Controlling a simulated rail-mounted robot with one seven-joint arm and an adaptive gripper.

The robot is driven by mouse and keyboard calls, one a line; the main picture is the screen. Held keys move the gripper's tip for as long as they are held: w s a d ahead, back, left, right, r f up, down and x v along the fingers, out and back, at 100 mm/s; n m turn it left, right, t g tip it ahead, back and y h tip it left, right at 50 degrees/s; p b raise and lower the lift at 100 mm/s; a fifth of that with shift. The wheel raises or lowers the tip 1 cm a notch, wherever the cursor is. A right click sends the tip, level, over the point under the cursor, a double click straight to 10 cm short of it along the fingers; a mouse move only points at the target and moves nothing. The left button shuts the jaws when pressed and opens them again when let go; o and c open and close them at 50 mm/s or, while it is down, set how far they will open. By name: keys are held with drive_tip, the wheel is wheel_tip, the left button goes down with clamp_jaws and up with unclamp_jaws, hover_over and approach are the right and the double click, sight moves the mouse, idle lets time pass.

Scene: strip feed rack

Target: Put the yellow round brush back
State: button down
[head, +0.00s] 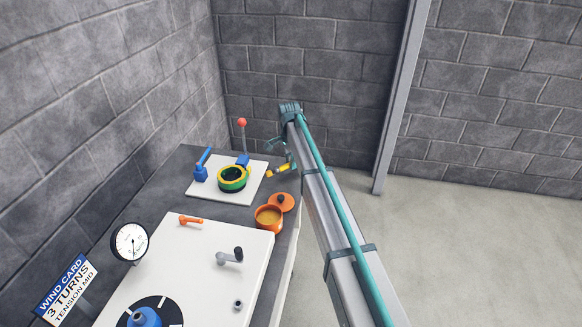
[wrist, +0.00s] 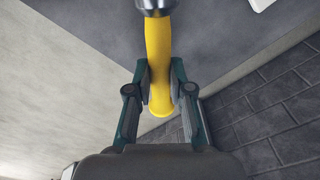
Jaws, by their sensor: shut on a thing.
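The yellow round brush (wrist: 158,60) is between the two fingers of my gripper (wrist: 160,88) in the wrist view. Its rounded yellow handle end is near the fingers and a grey metal collar shows at the top edge. The bristle end is out of that view. In the head view the brush (head: 279,170) is small and lies roughly level in my gripper (head: 289,162), near the table's right edge, pointing left. My gripper is shut on the handle. I cannot tell how high it is above the table.
An orange pot (head: 268,219) with its lid (head: 283,202) beside it stands near the table's right edge. A white plate (head: 205,187) carries a green and yellow ring (head: 232,179), a red-knobbed lever (head: 242,135) and a blue clamp (head: 201,168). A white panel (head: 190,255) with a gauge (head: 130,241) is nearer.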

sight(291, 174)
wheel_tip(291, 174, down, 3)
drive_tip(key=shift+w+p, duration=0.15)
drive_tip(key=shift+p, duration=0.7)
drive_tip(key=shift+f, duration=0.25)
drive_tip(key=shift+f, duration=0.15)
drive_tip(key=c, duration=1)
unclamp_jaws()
drive_tip(key=shift+c, duration=0.2)
drive_tip(key=r+b, duration=0.4)
drive_tip(key=r, duration=0.8)
drive_tip(key=shift+a+r, duration=0.2)
